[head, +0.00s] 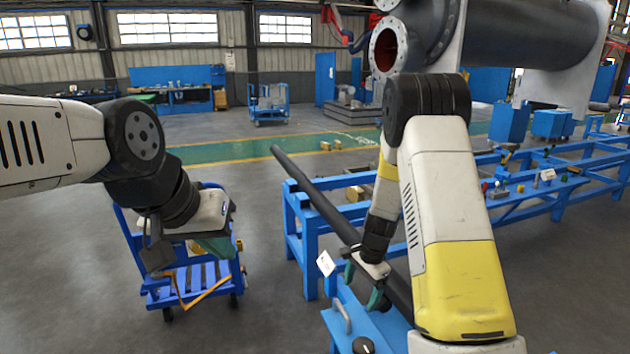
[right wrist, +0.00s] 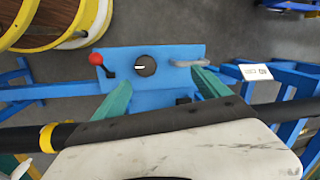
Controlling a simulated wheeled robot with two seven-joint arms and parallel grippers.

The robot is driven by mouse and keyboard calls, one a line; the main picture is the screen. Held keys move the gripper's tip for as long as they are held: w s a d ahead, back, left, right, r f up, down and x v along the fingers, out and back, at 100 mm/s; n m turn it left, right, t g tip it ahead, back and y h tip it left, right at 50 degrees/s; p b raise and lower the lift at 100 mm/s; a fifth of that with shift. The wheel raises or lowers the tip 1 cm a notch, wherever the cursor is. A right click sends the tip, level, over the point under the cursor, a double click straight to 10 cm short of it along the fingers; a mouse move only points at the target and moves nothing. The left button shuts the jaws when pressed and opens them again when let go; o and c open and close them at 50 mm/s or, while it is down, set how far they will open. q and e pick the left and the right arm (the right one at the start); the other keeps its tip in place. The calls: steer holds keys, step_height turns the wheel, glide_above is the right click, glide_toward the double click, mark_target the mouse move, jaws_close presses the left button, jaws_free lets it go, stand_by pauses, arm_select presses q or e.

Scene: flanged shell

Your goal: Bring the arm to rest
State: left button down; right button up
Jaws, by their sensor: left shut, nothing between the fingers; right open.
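My left gripper (head: 217,246) is at the left in the head view, above a blue cart. Its green fingers are shut with nothing visible between them. My right gripper (head: 362,286) hangs low near the middle, fingers pointing down. In the right wrist view my right gripper (right wrist: 163,90) shows its two green fingers wide apart, with nothing held between them. Below them is a blue plate (right wrist: 150,98) with a red-knobbed lever (right wrist: 96,59), a round black part (right wrist: 146,66) and a grey handle (right wrist: 190,62). The flanged shell (head: 530,32) is a large dark cylinder at the upper right.
A long dark bar (head: 310,190) slants past my right gripper; contact cannot be told. The blue cart (head: 192,283) stands under my left gripper. A blue workbench frame (head: 300,225) runs to the right. Grey floor (head: 255,285) between cart and frame is clear.

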steer(key=s+a+r+n+t+y, duration=0.1)
steer(key=s+r+n, duration=0.3)
steer(key=r, duration=0.8)
steer(key=s+r+n+t+y, duration=0.15)
steer(key=s+r, duration=0.45)
steer(key=r, duration=0.6)
steer(key=s+d+r+n+t+h, duration=0.1)
steer(key=s+r+n, duration=0.2)
steer(key=s, duration=0.4)
steer(key=s+r+n+t+h, duration=0.1)
steer(key=s+r+n, duration=0.2)
steer(key=s+r, duration=0.2)
steer(key=s, duration=0.2)
steer(key=shift+s+d+n, duration=0.35)
steer(key=shift+d, duration=0.05)
steer(key=shift+t, duration=0.25)
